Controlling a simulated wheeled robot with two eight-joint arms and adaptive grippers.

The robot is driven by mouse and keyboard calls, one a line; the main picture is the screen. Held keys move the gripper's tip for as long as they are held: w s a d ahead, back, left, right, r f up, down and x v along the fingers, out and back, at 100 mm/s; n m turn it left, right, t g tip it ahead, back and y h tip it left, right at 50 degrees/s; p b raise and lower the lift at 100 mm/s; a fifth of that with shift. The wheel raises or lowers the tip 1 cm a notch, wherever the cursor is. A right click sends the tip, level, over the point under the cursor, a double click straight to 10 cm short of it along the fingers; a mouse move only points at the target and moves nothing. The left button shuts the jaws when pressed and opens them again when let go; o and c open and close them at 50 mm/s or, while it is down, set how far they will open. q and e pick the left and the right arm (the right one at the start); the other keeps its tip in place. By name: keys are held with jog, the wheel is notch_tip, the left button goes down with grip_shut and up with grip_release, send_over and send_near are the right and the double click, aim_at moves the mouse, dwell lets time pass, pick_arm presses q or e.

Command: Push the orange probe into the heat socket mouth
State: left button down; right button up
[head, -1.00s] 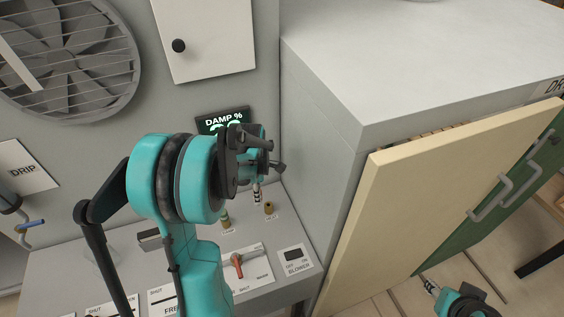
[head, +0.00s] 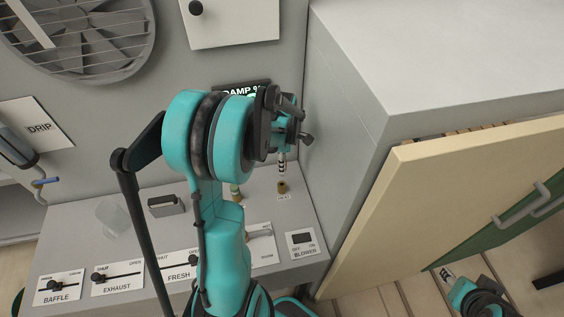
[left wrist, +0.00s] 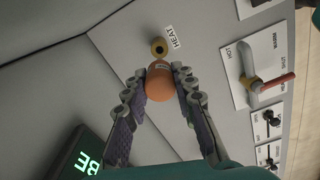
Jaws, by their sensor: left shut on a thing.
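The orange probe (left wrist: 160,86) is held between the fingertips of my left gripper (left wrist: 160,74), which is shut on it. In the left wrist view the heat socket (left wrist: 158,48), a brass ring with a dark mouth, lies just beyond the probe. The mouth looks uncovered, and the probe appears apart from it. In the head view my left gripper (head: 282,163) is just above the heat socket (head: 282,187), pointing down. The probe cannot be made out there. My right gripper (head: 447,275) is low at the right, away from the panel; its jaws are too small to read.
A second brass socket (head: 236,192) stands left of the heat socket, partly behind my arm. A red-handled lever (left wrist: 268,86) and the blower switch (head: 302,242) are nearby. A tall grey cabinet (head: 345,130) with an open cream door (head: 440,190) borders the right side.

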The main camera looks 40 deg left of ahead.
pick_arm(q)
jog(key=shift+f+b, duration=1.6)
jog(key=shift+f, duration=0.6)
jog(key=shift+b, duration=0.3)
jog(key=shift+f+b, duration=2.15)
jog(key=shift+f, duration=0.35)
jog(key=c, duration=1.2)
grip_release()
jog(key=shift+o, duration=0.2)
jog(key=shift+r, duration=0.1)
notch_tip(320, 180, up, 12)
jog(key=shift+f, duration=0.1)
